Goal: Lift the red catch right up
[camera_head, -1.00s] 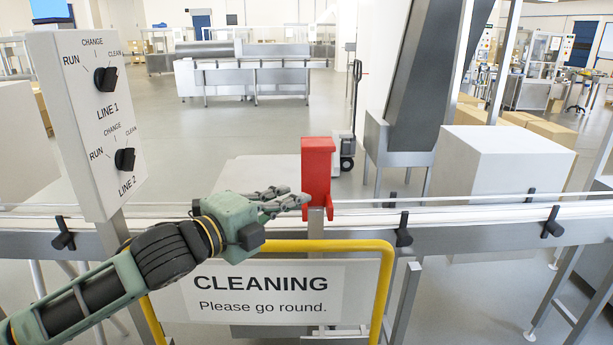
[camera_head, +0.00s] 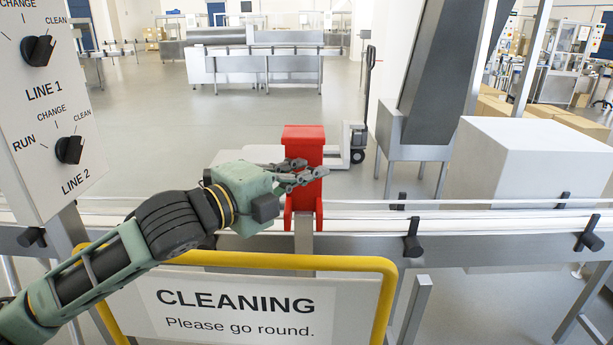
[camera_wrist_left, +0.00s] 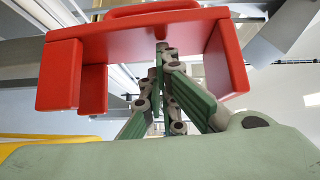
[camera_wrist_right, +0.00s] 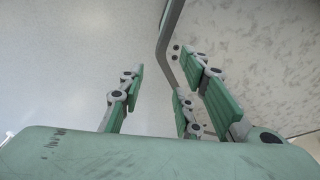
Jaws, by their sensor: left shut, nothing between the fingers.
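The red catch (camera_head: 304,140) stands upright on a grey metal post (camera_head: 304,233) at the conveyor rail, with red legs at its lower end. My left gripper (camera_head: 318,172) is shut and empty, its fingertips overlapping the right part of the catch in the head view. In the left wrist view the catch (camera_wrist_left: 150,42) arches over the fingers (camera_wrist_left: 162,60), with a red side wall to each side of them. Whether the fingers touch it, I cannot tell. My right gripper (camera_wrist_right: 165,80) shows only in its wrist view, its fingers spread and empty.
A yellow-framed barrier with a CLEANING sign (camera_head: 235,305) stands in front, below my left arm. A panel with two black knobs (camera_head: 50,100) is at left. The conveyor rail (camera_head: 360,222) runs across. A large white box (camera_head: 530,165) stands behind it at right.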

